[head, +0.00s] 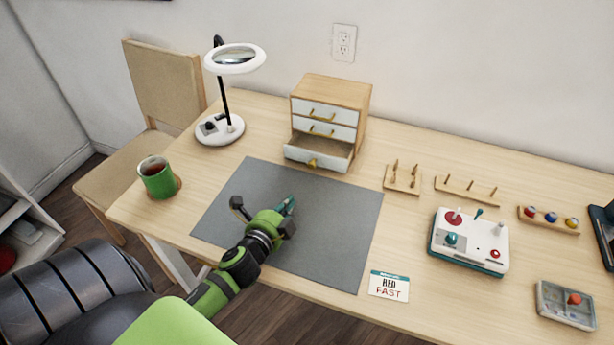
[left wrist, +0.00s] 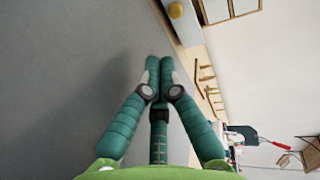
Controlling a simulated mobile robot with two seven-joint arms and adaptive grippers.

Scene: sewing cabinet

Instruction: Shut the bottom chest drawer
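The small wooden chest (head: 363,100) stands at the back of the table, with white drawer fronts and brass handles. Its bottom drawer (head: 335,165) is pulled out toward me and looks empty inside; the two upper drawers look shut or nearly so. My left gripper (head: 288,205) is over the grey mat (head: 340,225), in front of the drawer and apart from it. In the left wrist view the gripper (left wrist: 160,72) has its green fingers together with nothing visible between them. The drawer's round brass knob (left wrist: 176,10) shows at the top edge there. My right gripper is not in view.
A white magnifier lamp (head: 220,130) stands left of the chest, and a green mug (head: 158,182) sits on the left edge. Right of the chest are peg racks (head: 402,180), a white control box (head: 470,240) and a card (head: 389,286). The mat between gripper and drawer is clear.

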